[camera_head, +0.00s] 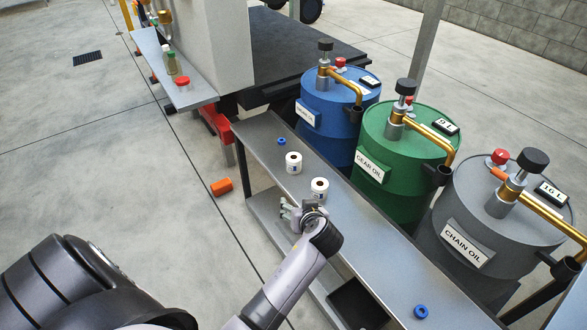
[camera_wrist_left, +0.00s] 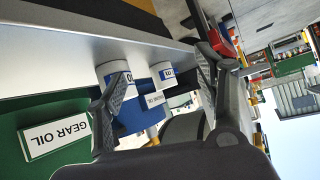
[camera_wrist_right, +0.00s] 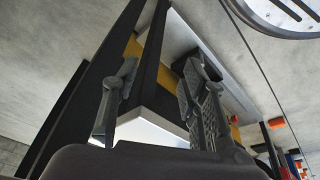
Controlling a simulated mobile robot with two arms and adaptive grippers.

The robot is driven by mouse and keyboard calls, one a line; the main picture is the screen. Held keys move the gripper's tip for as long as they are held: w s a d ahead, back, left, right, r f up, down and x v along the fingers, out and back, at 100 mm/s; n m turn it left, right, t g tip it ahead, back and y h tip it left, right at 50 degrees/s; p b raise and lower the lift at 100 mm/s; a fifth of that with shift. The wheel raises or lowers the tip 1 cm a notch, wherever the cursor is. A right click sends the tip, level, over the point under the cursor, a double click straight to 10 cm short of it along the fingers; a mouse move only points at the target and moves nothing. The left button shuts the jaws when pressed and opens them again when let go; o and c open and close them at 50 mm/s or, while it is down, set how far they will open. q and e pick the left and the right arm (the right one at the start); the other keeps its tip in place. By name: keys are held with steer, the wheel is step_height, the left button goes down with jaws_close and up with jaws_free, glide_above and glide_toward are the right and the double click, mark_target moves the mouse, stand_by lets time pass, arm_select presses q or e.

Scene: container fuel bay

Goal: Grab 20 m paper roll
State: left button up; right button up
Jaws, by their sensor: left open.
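Two white paper rolls stand upright on the grey metal bench (camera_head: 375,228). The nearer roll (camera_head: 319,189) is just beyond my left gripper (camera_head: 303,208); the farther roll (camera_head: 294,163) is behind it, up and to the left. The left wrist view shows the nearer roll (camera_wrist_left: 118,78) beside one finger, with the farther roll (camera_wrist_left: 162,72) between the spread fingers. My left gripper (camera_wrist_left: 160,70) is open and empty. Small dark marks show on the rolls; I cannot read which is 20 m. My right gripper (camera_wrist_right: 158,65) is open and empty, outside the head view.
Blue (camera_head: 340,98), green (camera_head: 405,150) and grey (camera_head: 495,215) oil drums stand behind the bench. Blue rings lie at its far end (camera_head: 281,141) and near end (camera_head: 421,311). An orange block (camera_head: 222,187) lies on the floor. The bench between the rolls and near ring is clear.

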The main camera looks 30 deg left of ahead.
arm_select(q)
steer(key=w+a+r+n+t+y, duration=0.1)
steer(key=w+r+n+y, duration=0.15)
steer(key=w+r, duration=0.35)
steer(key=b, duration=0.2)
glide_toward(293, 157)
steer(key=x, duration=0.3)
steer(key=shift+r+b, duration=0.15)
steer(key=shift+b, duration=0.25)
steer(key=shift+w+a, duration=0.25)
steer(key=shift+a, duration=0.15)
steer(key=x, duration=0.1)
steer(key=b+x, duration=0.1)
steer(key=shift+w+a+f, duration=0.1)
steer(key=shift+a+f, duration=0.05)
steer(key=shift+f, duration=0.2)
steer(key=shift+b+x, duration=0.3)
steer(key=shift+x, duration=0.8)
steer(key=shift+w, duration=0.1)
arm_select(e)
steer(key=w+r+t, duration=0.1)
steer(key=w+a+r+t, duration=0.1)
steer(key=w+r, duration=0.1)
steer(key=shift+w+r+t+y, duration=0.2)
steer(key=shift+r+t+y, duration=0.1)
steer(key=shift+t, duration=0.1)
